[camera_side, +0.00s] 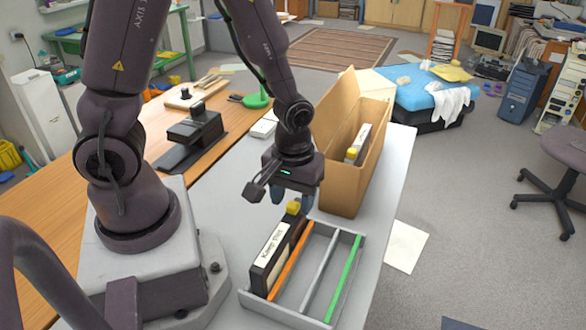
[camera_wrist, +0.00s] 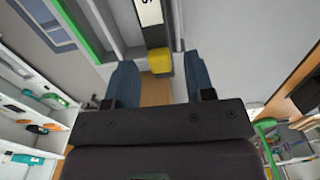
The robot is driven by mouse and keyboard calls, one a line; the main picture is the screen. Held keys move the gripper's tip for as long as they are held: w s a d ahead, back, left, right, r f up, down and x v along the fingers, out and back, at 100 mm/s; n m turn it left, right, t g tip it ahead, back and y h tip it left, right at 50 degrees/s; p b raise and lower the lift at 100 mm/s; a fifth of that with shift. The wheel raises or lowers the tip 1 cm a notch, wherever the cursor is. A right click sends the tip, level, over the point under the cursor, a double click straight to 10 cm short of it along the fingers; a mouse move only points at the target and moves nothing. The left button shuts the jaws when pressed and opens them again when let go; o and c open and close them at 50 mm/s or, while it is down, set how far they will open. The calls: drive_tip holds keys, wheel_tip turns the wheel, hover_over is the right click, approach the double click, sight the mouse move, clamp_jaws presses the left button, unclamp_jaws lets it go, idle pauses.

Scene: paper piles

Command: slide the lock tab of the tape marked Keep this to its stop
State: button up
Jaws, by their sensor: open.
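The tape marked "Keep this" (camera_side: 275,250) is a black cassette with a white label. It stands on edge in the left slot of the grey tray. Its yellow lock tab (camera_side: 293,207) sits at the tape's far upper end. In the wrist view the yellow tab (camera_wrist: 159,62) lies ahead of and between my two blue fingers, with the tape's label (camera_wrist: 149,12) beyond it. My gripper (camera_side: 292,196) is just above and behind the tab, its fingers apart. It also shows in the wrist view (camera_wrist: 160,85), open and with nothing between its fingers. Contact with the tab cannot be told.
The grey tray (camera_side: 312,323) has an orange (camera_side: 291,260), a grey (camera_side: 320,270) and a green divider (camera_side: 343,278). A tall open cardboard box (camera_side: 340,175) stands close behind my gripper, with another yellow-tabbed tape (camera_side: 359,141) inside. The white table (camera_side: 222,205) is bare left of the tray.

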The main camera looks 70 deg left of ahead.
wheel_tip(320, 180, up, 12)
idle(0.4)
wheel_tip(320, 180, up, 5)
drive_tip(key=m+t, duration=0.2)
drive_tip(key=m, duration=0.5)
hover_over(292, 204)
drive_tip(key=s, duration=0.3)
wheel_tip(292, 204, up, 6)
drive_tip(key=s+m+t, duration=0.2)
drive_tip(key=t, duration=0.1)
drive_tip(key=shift+s+t, duration=0.3)
